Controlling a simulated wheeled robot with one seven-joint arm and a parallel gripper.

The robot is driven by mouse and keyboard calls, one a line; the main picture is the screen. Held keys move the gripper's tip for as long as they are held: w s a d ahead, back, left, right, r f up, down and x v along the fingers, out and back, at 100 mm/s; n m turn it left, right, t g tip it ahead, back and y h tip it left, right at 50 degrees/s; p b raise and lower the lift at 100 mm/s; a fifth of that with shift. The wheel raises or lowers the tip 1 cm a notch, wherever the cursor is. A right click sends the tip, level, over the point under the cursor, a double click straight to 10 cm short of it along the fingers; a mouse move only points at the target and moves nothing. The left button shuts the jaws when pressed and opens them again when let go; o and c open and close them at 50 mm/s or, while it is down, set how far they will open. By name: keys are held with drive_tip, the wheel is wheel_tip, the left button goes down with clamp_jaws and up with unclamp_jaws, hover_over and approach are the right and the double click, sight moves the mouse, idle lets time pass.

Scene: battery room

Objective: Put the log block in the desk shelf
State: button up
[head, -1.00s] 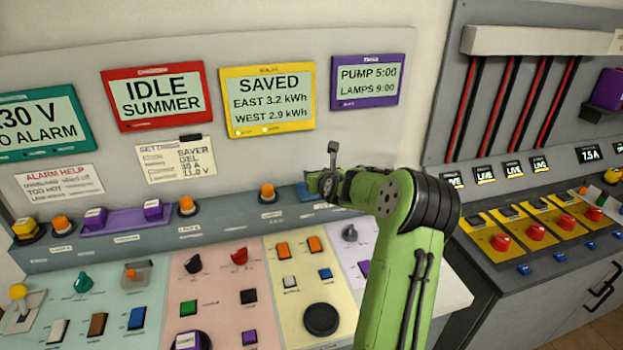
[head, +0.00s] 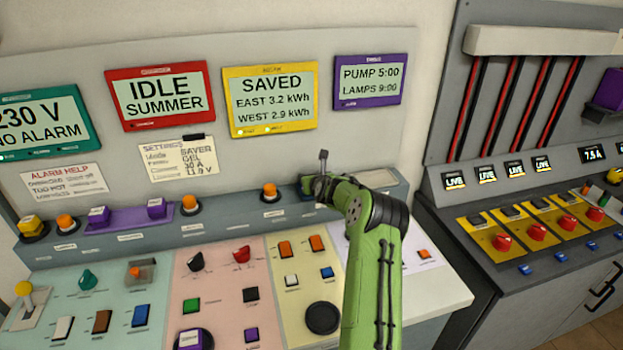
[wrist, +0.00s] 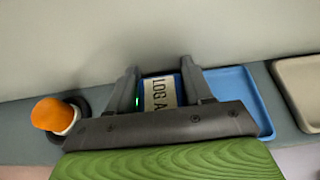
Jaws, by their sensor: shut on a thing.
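The log block (wrist: 160,94) is blue with a pale label reading "LOG A", and a small green light shows beside it. My gripper (wrist: 158,84) is shut on it, one finger on each side. In the head view my gripper (head: 313,186) is over the grey ledge at the back of the desk, and the block cannot be made out clearly there. A blue tray (wrist: 238,88) lies on the ledge just right of the block in the wrist view. Whether the block touches the ledge or tray cannot be told. No part is clearly marked as the desk shelf.
A beige tray (head: 378,178) is right of the blue one. An orange button (head: 270,191) stands left of my gripper. A purple tray (head: 127,222) farther left holds two purple blocks. The sloped panel in front carries several switches, and the upright wall with screens rises behind.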

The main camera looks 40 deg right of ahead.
drive_tip(key=shift+s, duration=0.1)
drive_tip(key=o, duration=1.1)
drive_tip(key=shift+f, duration=0.15)
drive_tip(key=shift+o, duration=0.2)
